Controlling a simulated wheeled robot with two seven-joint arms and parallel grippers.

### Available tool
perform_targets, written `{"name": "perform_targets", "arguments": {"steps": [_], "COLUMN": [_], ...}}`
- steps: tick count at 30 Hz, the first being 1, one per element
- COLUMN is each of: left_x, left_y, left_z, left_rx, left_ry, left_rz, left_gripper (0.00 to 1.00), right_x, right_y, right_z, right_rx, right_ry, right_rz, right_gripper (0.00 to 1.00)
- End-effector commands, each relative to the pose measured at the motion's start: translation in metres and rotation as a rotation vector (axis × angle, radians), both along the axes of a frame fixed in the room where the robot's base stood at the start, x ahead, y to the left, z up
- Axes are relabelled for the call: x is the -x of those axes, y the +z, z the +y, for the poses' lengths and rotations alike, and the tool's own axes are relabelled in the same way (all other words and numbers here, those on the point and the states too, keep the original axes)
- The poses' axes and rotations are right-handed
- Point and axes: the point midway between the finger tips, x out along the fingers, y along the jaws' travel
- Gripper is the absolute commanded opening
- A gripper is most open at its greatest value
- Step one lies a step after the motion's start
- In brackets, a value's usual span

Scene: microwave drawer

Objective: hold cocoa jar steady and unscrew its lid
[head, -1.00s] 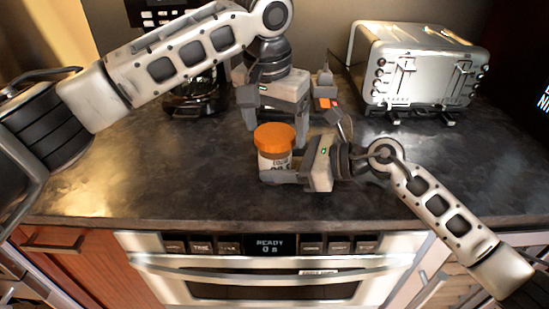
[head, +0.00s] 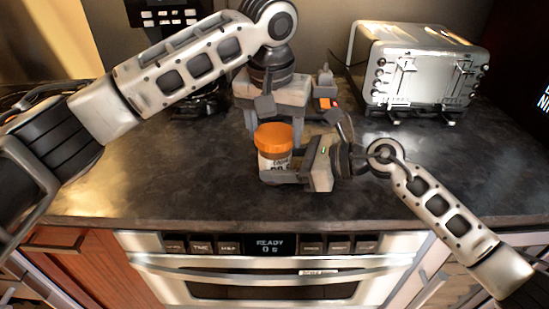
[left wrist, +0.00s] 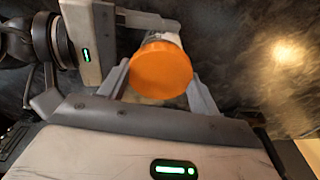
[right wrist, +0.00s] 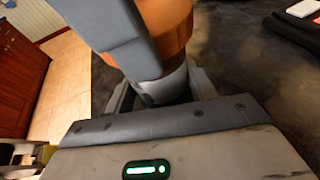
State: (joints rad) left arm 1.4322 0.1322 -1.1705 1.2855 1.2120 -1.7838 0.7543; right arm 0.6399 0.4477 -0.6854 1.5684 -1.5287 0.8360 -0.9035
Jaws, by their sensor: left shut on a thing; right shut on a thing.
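The cocoa jar (head: 267,163) has a pale labelled body and an orange lid (head: 273,138). It stands upright at the middle of the dark counter. My right gripper (head: 278,172) comes in from the right, low, and is shut on the jar body; the right wrist view shows the jar (right wrist: 172,85) between its fingers. My left gripper (left wrist: 158,78) reaches in from above and behind and is shut on the lid, one finger on each side of the orange disc (left wrist: 161,70). The lid sits on the jar. Its far side is hidden in the head view.
A silver toaster (head: 425,70) stands at the back right. A dark appliance (head: 200,100) is partly hidden behind my left arm. The oven front (head: 270,275) lies below the counter edge. The counter (head: 160,180) is clear left of the jar.

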Motion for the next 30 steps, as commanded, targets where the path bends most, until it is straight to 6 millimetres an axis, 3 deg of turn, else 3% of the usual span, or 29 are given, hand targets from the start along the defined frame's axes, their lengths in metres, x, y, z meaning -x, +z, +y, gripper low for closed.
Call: {"name": "perform_targets", "arguments": {"steps": [17, 24, 30], "left_x": [0.0, -0.0004, -0.0003], "left_y": [-0.0002, 0.0001, -0.0006], "left_z": [0.0, 0.001, 0.0018], "left_rx": [0.0, -0.004, -0.004], "left_ry": [0.603, 0.932, 0.987], "left_rz": [0.002, -0.001, 0.0], "left_gripper": [0.35, 0.35, 0.35], "right_x": [-0.0001, -0.0002, -0.0005], "right_y": [-0.0008, -0.0007, -0.0008], "right_z": [-0.0004, -0.0006, -0.0011], "right_rx": [0.0, 0.0, 0.0], "right_ry": [-0.001, -0.002, -0.003], "right_rz": [0.002, 0.003, 0.002], "right_gripper": [0.14, 0.14, 0.14]}}
